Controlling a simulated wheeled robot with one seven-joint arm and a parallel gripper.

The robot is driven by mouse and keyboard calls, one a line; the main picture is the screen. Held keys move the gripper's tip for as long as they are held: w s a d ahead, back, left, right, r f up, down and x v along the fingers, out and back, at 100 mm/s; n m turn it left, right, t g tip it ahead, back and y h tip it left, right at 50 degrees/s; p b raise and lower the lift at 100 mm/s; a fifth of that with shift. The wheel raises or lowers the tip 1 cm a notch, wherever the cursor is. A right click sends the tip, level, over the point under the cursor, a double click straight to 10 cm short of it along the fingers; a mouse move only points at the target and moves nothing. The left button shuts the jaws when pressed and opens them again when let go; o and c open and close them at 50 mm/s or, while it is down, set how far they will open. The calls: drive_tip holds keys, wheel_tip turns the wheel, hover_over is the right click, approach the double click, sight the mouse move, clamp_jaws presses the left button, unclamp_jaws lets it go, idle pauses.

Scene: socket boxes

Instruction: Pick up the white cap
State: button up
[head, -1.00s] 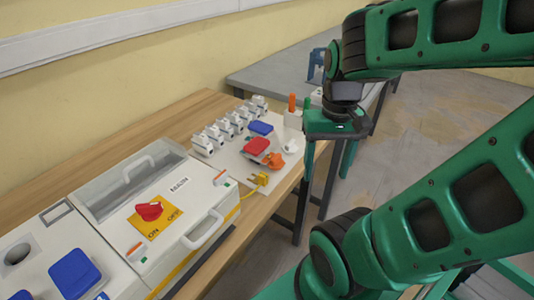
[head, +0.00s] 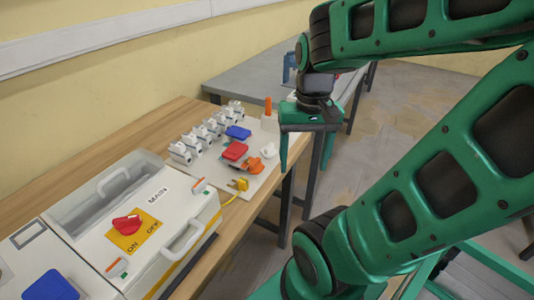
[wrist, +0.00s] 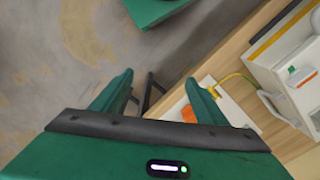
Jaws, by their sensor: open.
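The white cap (head: 268,151) sits on the right part of a white board (head: 215,173) on the wooden table, beside an orange cap (head: 254,165). My gripper (head: 305,166) is open and empty, with its fingers pointing down. In the head view it is to the right of the white cap, beyond the table's edge, and apart from it. In the wrist view the gripper (wrist: 158,85) is over the floor and table edge. The orange cap shows partly there (wrist: 188,114); I cannot make out the white cap.
Red (head: 235,150) and blue (head: 238,132) covers, several white sockets and a yellow plug (head: 239,184) are near the cap. An upright orange piece (head: 268,106) stands behind it. A large box with a red switch (head: 127,224) fills the table's near part.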

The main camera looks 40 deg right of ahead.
drive_tip(key=w+d+m, duration=0.4)
drive_tip(key=w, duration=0.8)
drive_tip(key=m, duration=0.3)
hover_over(269, 145)
drive_tip(key=f, duration=0.1)
wheel_tip(269, 145, down, 6)
drive_tip(key=shift+a+r, duration=0.15)
drive_tip(key=shift+r, duration=0.05)
drive_tip(key=shift+f, duration=2.65)
drive_tip(key=c, duration=1.1)
